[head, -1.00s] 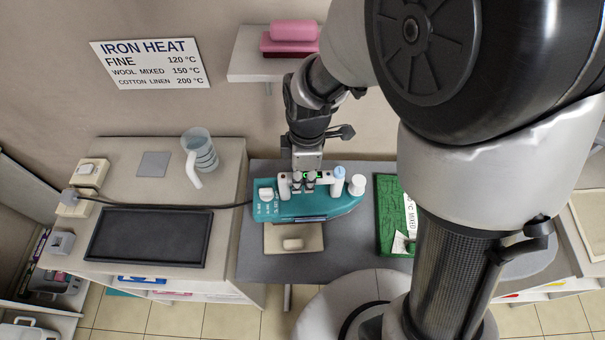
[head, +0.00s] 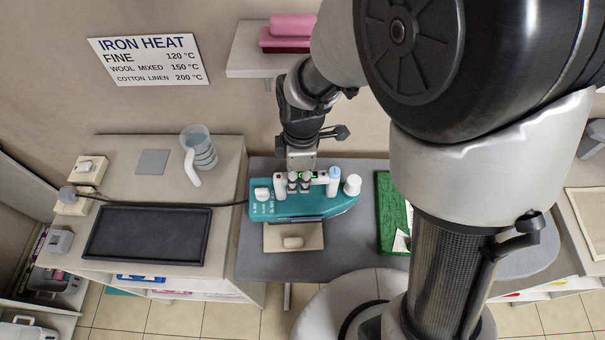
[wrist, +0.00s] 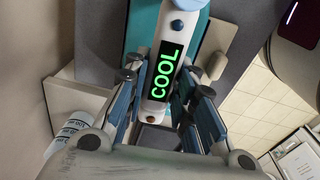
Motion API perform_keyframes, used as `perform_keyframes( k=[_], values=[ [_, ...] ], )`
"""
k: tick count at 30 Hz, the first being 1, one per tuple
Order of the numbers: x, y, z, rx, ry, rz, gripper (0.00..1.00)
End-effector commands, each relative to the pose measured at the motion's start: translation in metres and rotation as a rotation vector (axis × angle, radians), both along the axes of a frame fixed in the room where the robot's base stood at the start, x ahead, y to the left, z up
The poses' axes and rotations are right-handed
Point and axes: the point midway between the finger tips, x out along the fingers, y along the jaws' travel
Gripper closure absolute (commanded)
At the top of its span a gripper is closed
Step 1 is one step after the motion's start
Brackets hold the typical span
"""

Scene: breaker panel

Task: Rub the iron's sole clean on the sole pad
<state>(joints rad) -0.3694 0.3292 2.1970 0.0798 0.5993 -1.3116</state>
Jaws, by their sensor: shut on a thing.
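The teal iron (head: 290,208) is on the grey table, its pointed end to the right. My gripper (head: 300,182) is shut on its white handle from above. In the wrist view my gripper (wrist: 163,88) has a finger on each side of the handle, whose display (wrist: 163,72) reads COOL in green. The iron's sole is hidden. A beige pad (head: 313,243) with a cream block on it lies at the near edge of the iron, partly covered by it. I cannot tell whether the sole touches the pad.
A grey table (head: 345,245) holds a green book-like item (head: 389,215) right of the iron. On the left bench are a black tray (head: 150,235), a jug (head: 199,150) and a grey square (head: 153,162). The iron's cord runs left to a plug. A shelf with pink items (head: 290,30) is behind.

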Motion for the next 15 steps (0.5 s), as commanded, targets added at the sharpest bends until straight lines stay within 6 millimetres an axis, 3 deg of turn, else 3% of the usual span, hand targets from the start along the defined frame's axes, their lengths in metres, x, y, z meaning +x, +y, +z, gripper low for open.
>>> perform_keyframes(
  k=[15],
  values=[
    [-0.002,0.053,0.004,0.002,-0.003,0.003,1.00]
  ],
)
